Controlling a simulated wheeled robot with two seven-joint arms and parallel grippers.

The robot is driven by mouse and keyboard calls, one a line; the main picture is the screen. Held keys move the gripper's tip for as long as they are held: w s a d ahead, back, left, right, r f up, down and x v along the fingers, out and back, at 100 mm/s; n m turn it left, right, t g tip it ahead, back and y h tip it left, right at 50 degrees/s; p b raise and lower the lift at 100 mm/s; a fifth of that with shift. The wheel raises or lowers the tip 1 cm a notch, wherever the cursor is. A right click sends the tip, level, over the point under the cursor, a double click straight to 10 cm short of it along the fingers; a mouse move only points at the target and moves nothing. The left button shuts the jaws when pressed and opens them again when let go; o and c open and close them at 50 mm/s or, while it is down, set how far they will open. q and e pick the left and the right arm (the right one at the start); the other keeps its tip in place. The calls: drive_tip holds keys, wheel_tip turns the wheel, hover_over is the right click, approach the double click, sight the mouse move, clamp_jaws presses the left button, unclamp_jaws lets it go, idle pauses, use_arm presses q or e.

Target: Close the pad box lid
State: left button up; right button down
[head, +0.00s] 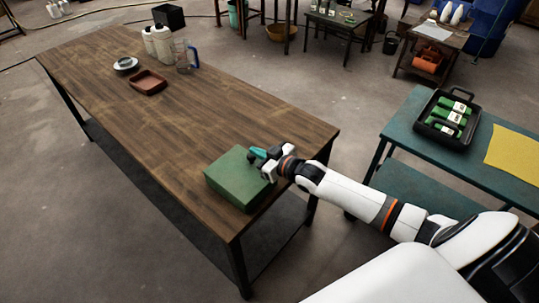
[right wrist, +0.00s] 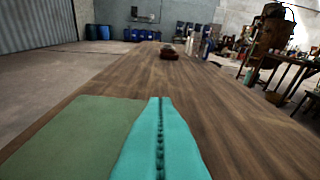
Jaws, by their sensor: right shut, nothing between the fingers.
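The green pad box (head: 236,180) sits near the right front corner of the long wooden table. Its lid looks down and flat, and its top also shows in the right wrist view (right wrist: 70,135). My right gripper (head: 258,154) is at the box's far right top edge. Its teal fingers (right wrist: 160,130) are shut together with nothing between them, beside or just over the lid. I cannot tell whether they touch it. The gripper and wrist hide part of the box's right edge. My left gripper is not in view.
The wooden table (head: 140,88) is mostly clear in its middle. A brown tray (head: 148,85), white bottles and a clear jug (head: 183,58) stand toward its far end. A teal table (head: 405,125) on the right holds a black tote (head: 433,130) and a yellow sheet (head: 514,150).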

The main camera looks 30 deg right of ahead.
wheel_tip(320, 180, up, 4)
drive_tip(key=p, duration=0.2)
drive_tip(key=shift+f+p, duration=0.25)
drive_tip(key=shift+p, duration=0.05)
drive_tip(key=b+v, duration=0.1)
drive_tip(key=v, duration=0.9)
drive_tip(key=s+d+f+m+g+h, duration=0.15)
drive_tip(key=s+f, duration=0.25)
drive_tip(key=f, duration=0.6)
drive_tip(key=s+d+f+m+g+h, duration=0.1)
drive_tip(key=s+d+f+g+h, duration=0.15)
drive_tip(key=f, duration=0.75)
drive_tip(key=s+d+f+m+g+h, duration=0.15)
drive_tip(key=s+f, duration=0.35)
drive_tip(key=f, duration=0.5)
drive_tip(key=s+a+f+g, duration=0.2)
drive_tip(key=s+a+f, duration=0.2)
drive_tip(key=s, duration=0.6)
drive_tip(key=s+a+f+n+g, duration=0.1)
drive_tip(key=s+a+f+g, duration=0.2)
drive_tip(key=s+f, duration=0.5)
drive_tip(key=s+a+f+g, duration=0.3)
drive_tip(key=s+f, duration=0.4)
drive_tip(key=s, duration=0.5)
drive_tip(key=shift+a+n+y, duration=0.4)
drive_tip(key=shift+a+y, duration=0.05)
drive_tip(key=shift+a, duration=0.4)
drive_tip(key=shift+s, duration=0.1)
